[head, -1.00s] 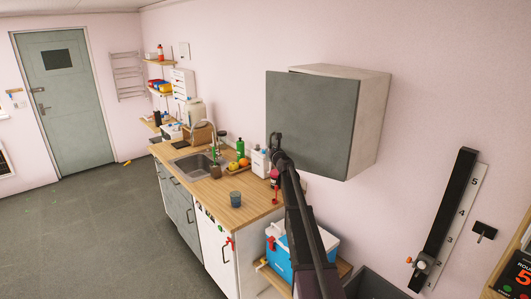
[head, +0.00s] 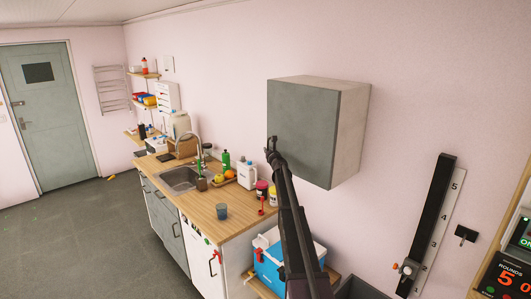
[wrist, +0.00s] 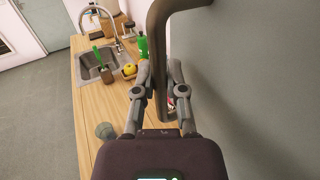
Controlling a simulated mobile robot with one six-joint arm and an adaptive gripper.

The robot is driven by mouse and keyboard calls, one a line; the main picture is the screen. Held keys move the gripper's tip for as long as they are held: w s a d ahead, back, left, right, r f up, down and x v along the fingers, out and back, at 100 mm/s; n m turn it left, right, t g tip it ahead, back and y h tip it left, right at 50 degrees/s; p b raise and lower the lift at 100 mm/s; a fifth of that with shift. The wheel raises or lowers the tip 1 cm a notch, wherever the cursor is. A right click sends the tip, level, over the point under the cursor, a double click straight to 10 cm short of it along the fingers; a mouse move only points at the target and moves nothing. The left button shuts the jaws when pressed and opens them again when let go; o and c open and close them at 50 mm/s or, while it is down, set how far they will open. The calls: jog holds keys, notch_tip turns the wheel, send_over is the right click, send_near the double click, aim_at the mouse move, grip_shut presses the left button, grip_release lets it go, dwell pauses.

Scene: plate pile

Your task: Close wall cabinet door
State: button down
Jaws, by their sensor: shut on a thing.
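The wall cabinet (head: 350,128) hangs on the pink wall with a pale body and a grey-green door (head: 305,125). The door lies against the front of the body, with no visible gap at the edges in the head view. My gripper (head: 272,148) is at the door's lower left edge. In the wrist view, my gripper (wrist: 159,72) has its fingers on both sides of the dark bar handle (wrist: 156,35) and is shut on it. The door face (wrist: 255,90) fills the right side there. My arm hides part of the handle in the head view.
A blue cooler (head: 275,260) stands below my arm.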

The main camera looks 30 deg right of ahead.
jog(key=shift+d, duration=0.2)
jog(key=c, duration=0.7)
grip_release()
jog(key=shift+d, duration=0.1)
jog(key=shift+s, duration=0.2)
jog(key=shift+s+a, duration=0.2)
jog(key=s, duration=0.3)
jog(key=s+a, duration=0.1)
jog(key=s, duration=0.3)
jog(key=s+a, duration=0.1)
jog(key=s, duration=0.3)
jog(key=shift+a, duration=0.1)
